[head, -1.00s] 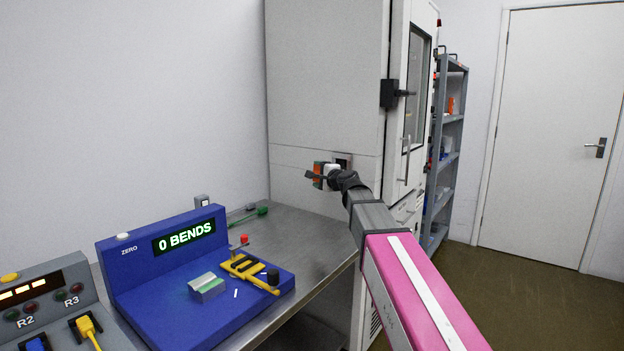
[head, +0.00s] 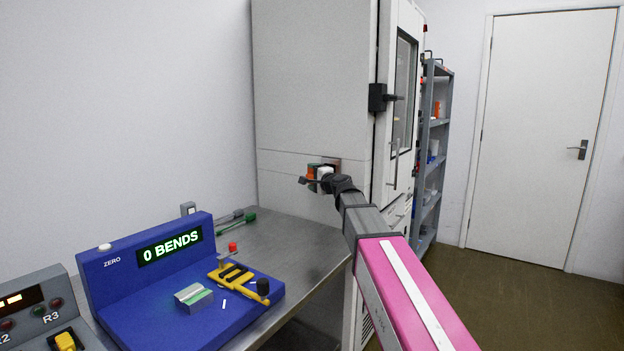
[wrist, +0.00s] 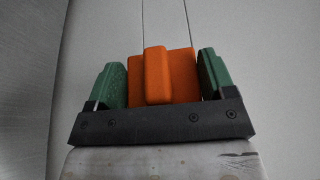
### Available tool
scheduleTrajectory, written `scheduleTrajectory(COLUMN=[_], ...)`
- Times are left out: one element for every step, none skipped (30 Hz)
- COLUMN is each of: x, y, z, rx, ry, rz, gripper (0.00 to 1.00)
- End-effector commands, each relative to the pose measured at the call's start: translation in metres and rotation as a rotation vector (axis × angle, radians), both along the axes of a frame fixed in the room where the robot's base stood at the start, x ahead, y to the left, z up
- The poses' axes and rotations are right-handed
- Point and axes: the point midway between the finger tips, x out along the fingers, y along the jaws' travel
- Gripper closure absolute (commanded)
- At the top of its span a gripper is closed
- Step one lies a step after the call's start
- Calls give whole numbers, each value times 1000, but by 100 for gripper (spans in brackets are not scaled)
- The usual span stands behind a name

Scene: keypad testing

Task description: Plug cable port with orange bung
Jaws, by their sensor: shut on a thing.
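The orange bung (wrist: 163,75) fills the space between the green finger pads of my gripper (wrist: 163,82) in the wrist view. My gripper is shut on it. In the head view my gripper (head: 316,178) is small and partly hidden by my own wrist, with a bit of orange showing. It is in front of the side of the tall pale cabinet (head: 310,80). A small square patch (head: 333,161) on the cabinet side, which looks like the cable port, shows just above my gripper and is partly covered by it. I cannot tell whether the bung touches it.
A steel bench (head: 285,240) runs below, with a blue bend tester (head: 120,310) and a grey control box (head: 35,285). Shelving (head: 432,150) and a door (head: 530,130) stand to the right, beyond clear floor.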

Motion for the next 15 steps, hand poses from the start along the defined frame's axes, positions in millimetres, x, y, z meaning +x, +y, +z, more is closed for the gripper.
scheduleTrajectory(x=[5, 7, 10, 12, 14, 17, 19, 22, 24, 26, 28, 31, 32, 33, 35], y=[-2, -4, -6, -8, -9, -11, -12, -14, -15, -17, -18, -19, -20, -21, -23], z=[0, 0, 0, 0, 0, 0, 0, 0, 0, 0, 0, 0, 0, 0, 0], rx=[0, 0, 0, 0, 0, 0, 0, 0, 0, 0, 0, 0, 0, 0, 0], ry=[0, 0, 0, 0, 0, 0, 0, 0, 0, 0, 0, 0, 0, 0, 0], rz=[-1, -1, -2, -2, -2, -2, -2, -2, -2, -2, -1, -1, -1, 0, 0], gripper=[49, 49, 49, 49, 49, 49, 49, 49, 49, 49, 49, 49, 49, 49, 49])
